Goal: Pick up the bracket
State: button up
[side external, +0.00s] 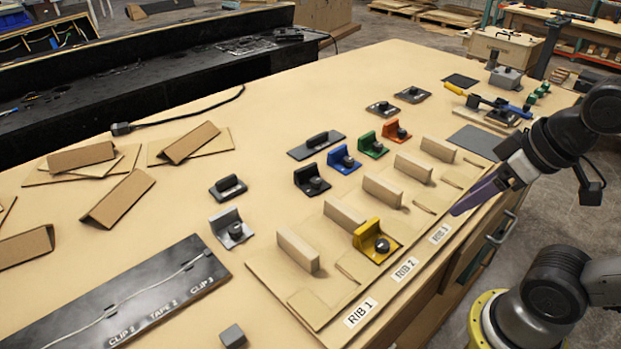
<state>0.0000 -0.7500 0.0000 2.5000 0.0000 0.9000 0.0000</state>
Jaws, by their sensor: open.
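Several L-shaped brackets, each with a dark knob, stand on the workbench. A yellow bracket (375,241) sits on the rib board near the RIB 1 and RIB 2 labels. A row behind the ribs holds a grey bracket (231,228), a black bracket (312,180), a blue bracket (343,159), a green bracket (373,145) and an orange bracket (397,131). My gripper (468,203), with purple fingers, is at the bench's right edge near the RIB 3 label. It is open and empty, to the right of the yellow bracket and apart from it.
Upright wooden ribs (298,250) stand in a row on the tan board (300,301). A dark clip panel (120,300) and folded cardboard pieces (118,199) lie at left. Blue-handled tools (500,106) lie at the far right.

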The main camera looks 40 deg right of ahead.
jog(key=o, duration=0.4)
jog(key=shift+c, duration=0.2)
jog(key=w+a+r+m, duration=0.1)
jog(key=w+r, duration=0.4)
jog(key=w, duration=0.4)
jog(key=w+r+m, duration=0.1)
jog(key=w+r, duration=0.3)
jog(key=w, duration=0.5)
jog(key=g, duration=0.1)
send_over(307, 168)
jog(key=s, duration=0.2)
jog(key=shift+n, duration=0.4)
jog(key=f, duration=1.3)
jog(key=shift+s+a+f, duration=0.15)
jog(key=shift+a+f, duration=0.25)
jog(key=shift+d+x, duration=0.2)
jog(key=shift+x, duration=1.4)
jog(key=shift+d+x, duration=0.2)
jog(key=shift+x, duration=1.45)
